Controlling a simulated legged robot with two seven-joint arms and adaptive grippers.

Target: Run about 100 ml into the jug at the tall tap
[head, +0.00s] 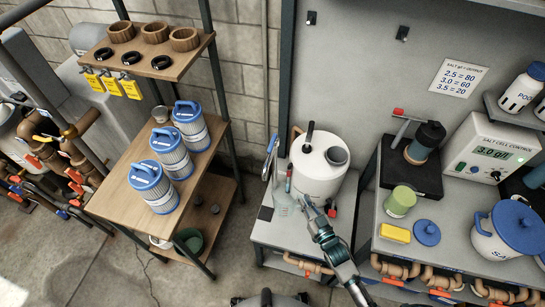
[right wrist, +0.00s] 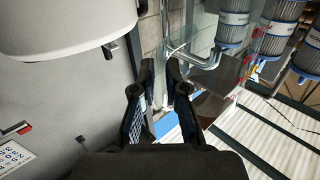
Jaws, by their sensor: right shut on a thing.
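The clear jug (head: 283,204) is at the left front of the grey bench, beside the white tank. It is see-through, so its outline and water level are hard to make out. My right gripper (head: 306,203) is shut on the jug's near right side; the exact grip is small here. In the right wrist view my right gripper (right wrist: 162,92) has its fingers close together against the clear jug (right wrist: 181,28). The tall tap (head: 270,158) stands at the bench's left edge, just behind the jug. Its bent metal spout (right wrist: 205,61) shows through or beside the glass. My left gripper is out of view.
The white tank (head: 320,172) stands close behind my right gripper. A wooden shelf (head: 128,188) with blue-topped filters is at the left. At the right are a green-lidded tub (head: 399,202), a yellow sponge (head: 395,233) and the salt control box (head: 489,148).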

